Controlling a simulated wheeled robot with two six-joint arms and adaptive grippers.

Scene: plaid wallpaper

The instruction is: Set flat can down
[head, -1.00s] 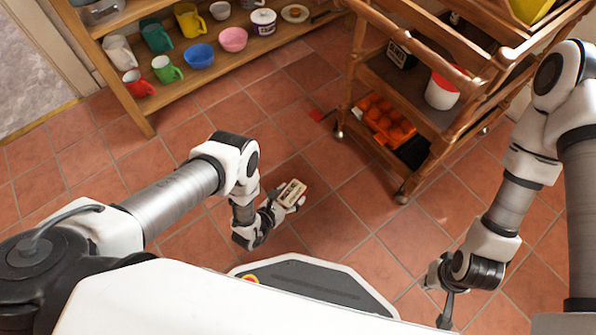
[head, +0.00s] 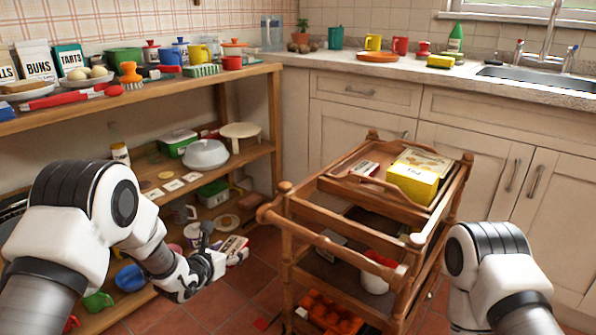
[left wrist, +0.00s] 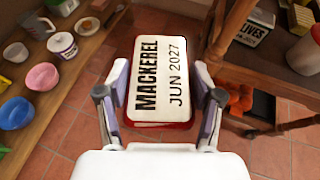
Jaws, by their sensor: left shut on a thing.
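The flat can is a cream tin with a red edge, lettered "MACKEREL JUN 2027" (left wrist: 178,75). It fills the space between both fingers of my left gripper (left wrist: 160,97) in the left wrist view. In the head view, my left gripper (head: 222,258) holds the can (head: 234,244) in the air, in front of the shelf's lower right part and left of the trolley. My right arm shows at the lower right of the head view, but its gripper is out of frame.
The wooden shelf (head: 262,76) on the left is crowded, with cups and bowls low down. The wooden trolley (head: 300,232) stands close to the right, with a yellow box (head: 412,182) on top. A counter (head: 400,66) with a sink (head: 545,78) runs behind.

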